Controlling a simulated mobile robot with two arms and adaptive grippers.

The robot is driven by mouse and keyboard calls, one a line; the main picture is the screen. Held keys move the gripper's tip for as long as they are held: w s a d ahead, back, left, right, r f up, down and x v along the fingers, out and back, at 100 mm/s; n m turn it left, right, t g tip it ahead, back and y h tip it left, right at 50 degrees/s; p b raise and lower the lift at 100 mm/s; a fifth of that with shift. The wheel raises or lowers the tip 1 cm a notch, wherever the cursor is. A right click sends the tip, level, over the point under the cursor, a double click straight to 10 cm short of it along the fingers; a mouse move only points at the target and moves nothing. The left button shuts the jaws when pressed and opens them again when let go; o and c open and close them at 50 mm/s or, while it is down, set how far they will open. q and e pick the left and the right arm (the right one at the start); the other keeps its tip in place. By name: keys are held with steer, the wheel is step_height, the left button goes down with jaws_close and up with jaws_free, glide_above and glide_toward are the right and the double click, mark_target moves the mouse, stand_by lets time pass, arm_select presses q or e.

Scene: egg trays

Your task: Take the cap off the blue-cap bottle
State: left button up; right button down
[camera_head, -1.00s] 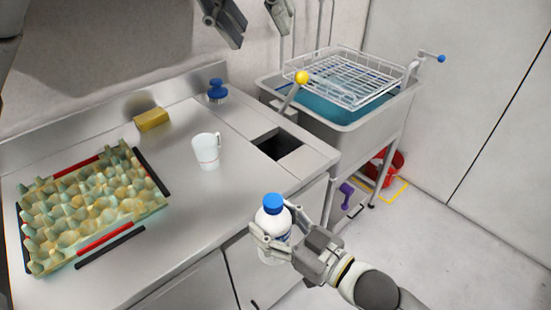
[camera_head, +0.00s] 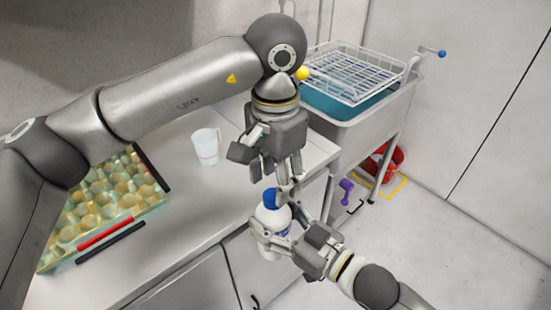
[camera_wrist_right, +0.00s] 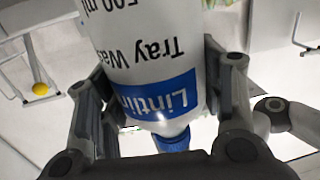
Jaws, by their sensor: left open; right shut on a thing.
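The white bottle (camera_head: 268,217) with a blue cap (camera_head: 270,197) is held upright in front of the counter's front edge by my right gripper (camera_head: 272,236), which is shut around its body. In the right wrist view the bottle (camera_wrist_right: 150,45) shows its label between the fingers, with the blue cap (camera_wrist_right: 173,143) on it at the bottom.
A white mug (camera_head: 206,148) stands on the steel counter (camera_head: 190,220). An egg tray (camera_head: 125,205) lies at the left, partly hidden by my left arm. A sink with a wire rack (camera_head: 355,72) and yellow-knobbed lever (camera_head: 302,73) is behind. A red bucket (camera_head: 385,160) is on the floor.

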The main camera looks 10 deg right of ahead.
mark_target(278, 220)
arm_select(q)
steer(key=shift+f, duration=1.6)
